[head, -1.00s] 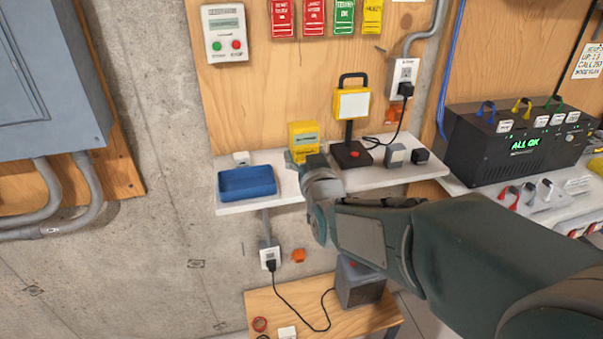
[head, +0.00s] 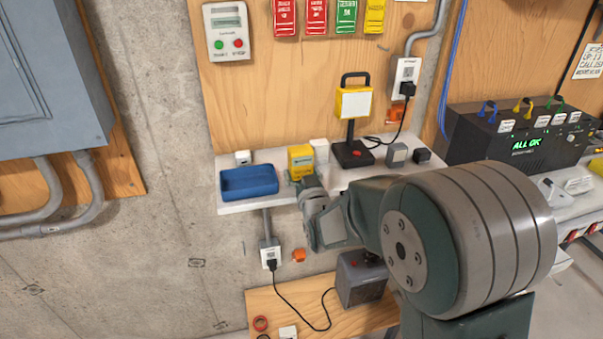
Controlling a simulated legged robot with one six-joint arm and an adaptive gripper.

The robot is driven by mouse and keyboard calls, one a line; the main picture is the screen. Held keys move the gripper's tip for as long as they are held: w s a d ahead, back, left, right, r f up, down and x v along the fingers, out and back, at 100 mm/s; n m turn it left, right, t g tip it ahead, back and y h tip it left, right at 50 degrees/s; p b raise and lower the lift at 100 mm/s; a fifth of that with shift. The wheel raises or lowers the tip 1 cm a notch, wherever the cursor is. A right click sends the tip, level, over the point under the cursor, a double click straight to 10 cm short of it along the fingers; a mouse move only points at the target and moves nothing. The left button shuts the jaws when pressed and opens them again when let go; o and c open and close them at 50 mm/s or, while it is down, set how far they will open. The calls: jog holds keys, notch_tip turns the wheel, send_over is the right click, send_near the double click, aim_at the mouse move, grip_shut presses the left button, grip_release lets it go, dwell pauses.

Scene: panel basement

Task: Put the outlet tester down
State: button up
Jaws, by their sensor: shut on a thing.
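The outlet tester, a small yellow box (head: 300,160), is at the white shelf (head: 335,176), just right of the blue tray. My gripper (head: 304,180) is shut on its lower part from the front right. The tester looks roughly upright and low at the shelf top. Its bottom is hidden by my gripper, so I cannot tell whether it touches the shelf.
A blue tray (head: 248,182) is to the left. A white block (head: 320,150) is close on the tester's right. A yellow work lamp (head: 353,105), a grey block (head: 396,153) and a black block (head: 422,155) stand further right. The shelf's front middle is free.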

jog(key=shift+d+f, duration=0.1)
jog(key=shift+f, duration=0.3)
jog(key=shift+f, duration=0.1)
jog(key=o, duration=1.1)
jog(key=shift+f, duration=0.1)
jog(key=shift+o, duration=0.2)
